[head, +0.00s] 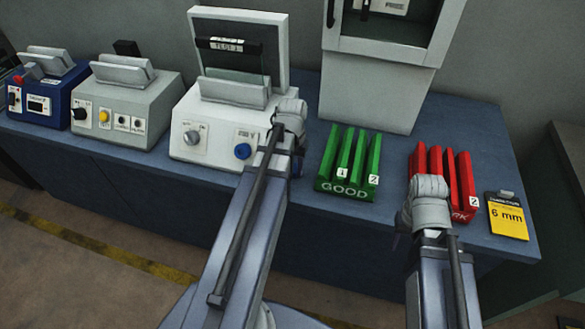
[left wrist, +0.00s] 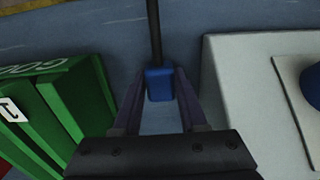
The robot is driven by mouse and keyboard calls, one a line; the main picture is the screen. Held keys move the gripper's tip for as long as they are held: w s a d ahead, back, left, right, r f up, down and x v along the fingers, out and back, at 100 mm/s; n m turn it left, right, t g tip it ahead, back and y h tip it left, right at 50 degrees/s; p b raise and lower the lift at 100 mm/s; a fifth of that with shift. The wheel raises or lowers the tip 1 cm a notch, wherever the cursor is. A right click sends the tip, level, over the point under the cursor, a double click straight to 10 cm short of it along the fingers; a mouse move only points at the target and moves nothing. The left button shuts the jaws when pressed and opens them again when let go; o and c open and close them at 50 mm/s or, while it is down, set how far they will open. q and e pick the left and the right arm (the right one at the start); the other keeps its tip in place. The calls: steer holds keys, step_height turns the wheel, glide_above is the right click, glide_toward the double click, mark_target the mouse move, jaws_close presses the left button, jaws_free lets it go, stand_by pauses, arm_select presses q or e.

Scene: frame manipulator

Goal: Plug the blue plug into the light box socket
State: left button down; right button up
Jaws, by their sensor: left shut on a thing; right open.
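The light box (head: 200,115) is the white device with an upright panel at the middle of the bench. A blue round socket (head: 243,151) is on its front, and part of it shows at the right edge in the left wrist view (left wrist: 314,86). My left gripper (left wrist: 160,98) is shut on the blue plug (left wrist: 160,80), with a dark cable running from it. The plug is beside the light box, apart from the socket. In the head view my left arm hides the plug and most of that gripper. My right gripper (head: 424,205) is open, in front of the red rack, its fingers mostly hidden.
A green rack marked GOOD (head: 345,190) stands right of the light box, close to my left gripper. A red rack (head: 466,185) and a yellow 6 mm card (head: 507,217) are farther right. Grey (head: 135,110) and blue (head: 45,95) devices stand left. A grey cabinet (head: 370,85) is behind.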

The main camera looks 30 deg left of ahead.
arm_select(q)
step_height(320, 180, up, 9)
steer(key=p, duration=0.9)
steer(key=shift+r, duration=0.2)
arm_select(e)
step_height(320, 180, up, 9)
steer(key=shift+r, duration=0.2)
